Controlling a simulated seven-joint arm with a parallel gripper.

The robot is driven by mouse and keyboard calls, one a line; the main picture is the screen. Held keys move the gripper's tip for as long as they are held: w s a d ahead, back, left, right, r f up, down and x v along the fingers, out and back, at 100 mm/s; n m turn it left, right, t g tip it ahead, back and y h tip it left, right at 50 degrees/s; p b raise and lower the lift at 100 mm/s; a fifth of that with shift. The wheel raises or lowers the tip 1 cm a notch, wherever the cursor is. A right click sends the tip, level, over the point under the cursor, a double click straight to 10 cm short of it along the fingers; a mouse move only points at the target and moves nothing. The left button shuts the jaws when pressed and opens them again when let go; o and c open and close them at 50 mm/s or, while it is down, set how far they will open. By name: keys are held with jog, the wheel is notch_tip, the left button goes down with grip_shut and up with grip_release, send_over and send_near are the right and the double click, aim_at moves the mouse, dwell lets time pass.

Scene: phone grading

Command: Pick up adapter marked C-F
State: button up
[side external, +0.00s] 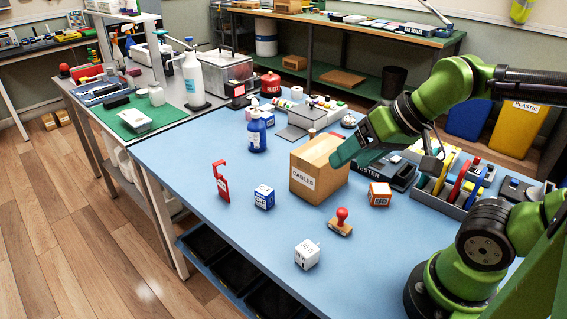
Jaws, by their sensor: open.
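Three small cube-shaped adapters stand on the blue table (190,152): a white one (307,255) near the front edge, a blue and white one (264,198) further back, and an orange one (380,194) to the right of the cardboard box. Their markings are too small to read surely, so I cannot tell which is C-F. My gripper (345,154) is open, with teal fingers beside the top right of the box. It is above the table, apart from all three cubes. The gap between its fingers is mostly hidden by the viewing angle.
The cardboard box labelled CABLES (318,170) stands close to my gripper. A red hook-shaped piece (221,182) and a blue bottle (256,133) stand at left. A grey organiser (455,187) is at right. The front left table is clear.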

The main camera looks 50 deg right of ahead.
jog(key=w+f+n+g, duration=0.2)
jog(key=w+f+g, duration=0.15)
jog(key=w, duration=0.95)
jog(key=n+g+h, duration=0.2)
jog(key=n+g, duration=0.1)
jog(key=g, duration=0.1)
send_near(264, 190)
notch_tip(264, 190, down, 11)
jog(key=shift+s+d+f, duration=0.1)
jog(key=shift+f, duration=0.1)
jog(key=shift+c, duration=0.5)
jog(key=c, duration=0.9)
